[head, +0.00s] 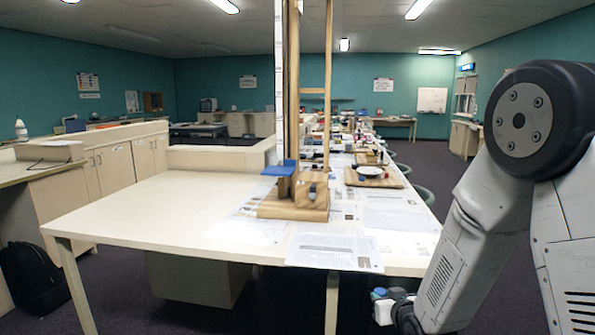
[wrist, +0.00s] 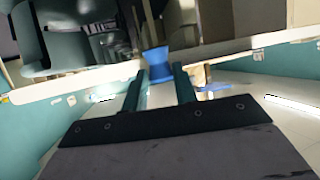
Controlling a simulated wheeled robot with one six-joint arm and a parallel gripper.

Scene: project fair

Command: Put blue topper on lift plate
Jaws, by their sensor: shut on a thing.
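The blue topper (wrist: 157,64) is a waisted, spool-like piece between the fingertips of my gripper (wrist: 158,76) in the wrist view. My gripper is shut on it. In the head view, my gripper (head: 386,299) is low at the bottom, beside the front right part of the table, with a bit of blue showing at its end. The lift plate (head: 279,168) is a small flat blue plate on the wooden lift stand. It looks empty on top. My gripper is to the right of the plate and lower in the picture.
The wooden lift (head: 293,203) has tall posts and a white scale strip and stands on the long cream table (head: 150,208). Papers (head: 335,250) lie around its base. A wooden board with a white dish (head: 370,172) is behind it. The table's left part is clear.

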